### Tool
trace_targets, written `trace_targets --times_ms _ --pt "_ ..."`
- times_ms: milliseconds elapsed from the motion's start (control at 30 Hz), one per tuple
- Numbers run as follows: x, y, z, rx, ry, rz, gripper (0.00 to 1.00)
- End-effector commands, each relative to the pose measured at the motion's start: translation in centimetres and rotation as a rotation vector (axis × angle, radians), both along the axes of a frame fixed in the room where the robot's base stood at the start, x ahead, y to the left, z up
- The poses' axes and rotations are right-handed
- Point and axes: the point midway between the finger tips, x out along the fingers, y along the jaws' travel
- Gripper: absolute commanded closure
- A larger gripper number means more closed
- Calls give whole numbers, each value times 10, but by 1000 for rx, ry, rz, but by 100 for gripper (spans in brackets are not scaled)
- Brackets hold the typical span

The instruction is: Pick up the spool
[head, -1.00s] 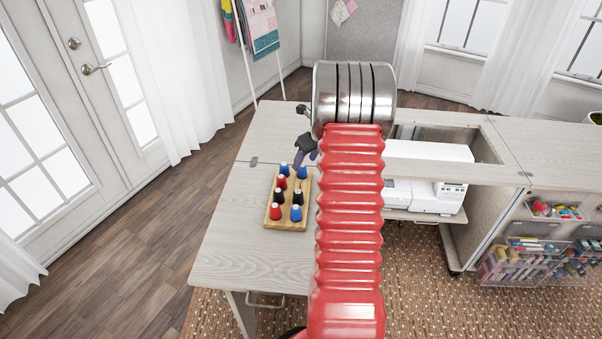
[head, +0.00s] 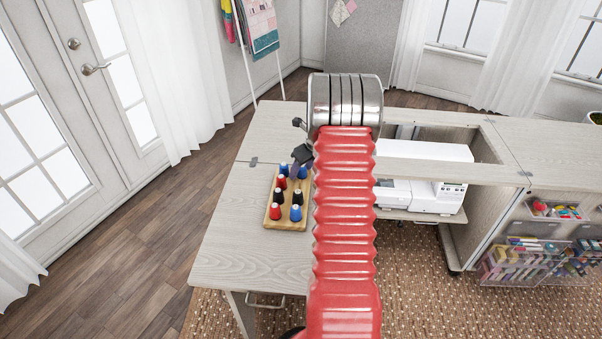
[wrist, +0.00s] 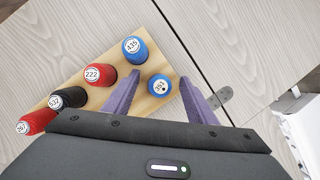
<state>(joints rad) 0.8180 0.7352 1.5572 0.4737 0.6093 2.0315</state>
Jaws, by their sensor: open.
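Several spools in blue, red and black stand upright on a wooden board (head: 284,227) on the table. A blue spool (wrist: 158,88) with a white label stands between my gripper's fingertips (wrist: 160,76) in the wrist view, with a gap on each side. My gripper has purple fingers, is open and holds nothing. In the head view my gripper (head: 298,163) is over the board's far end and partly hides the spools there. Another blue spool (wrist: 135,48) is just beyond the left finger. A red spool (wrist: 100,74) and a black spool (wrist: 68,98) follow in that row.
The pale wooden table (head: 240,235) is clear left of and in front of the board. A white sewing machine (head: 425,195) sits in the recess at right. A metal hinge (wrist: 220,97) and a table seam lie right of the board.

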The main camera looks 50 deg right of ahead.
Motion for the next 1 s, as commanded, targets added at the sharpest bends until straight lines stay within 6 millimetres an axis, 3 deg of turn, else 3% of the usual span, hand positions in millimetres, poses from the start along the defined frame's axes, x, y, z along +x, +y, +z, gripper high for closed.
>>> trace_targets --times_ms 500,1000 --pt "0 0 0 0 -1 0 48" --pt "0 0 0 0 0 0 84"
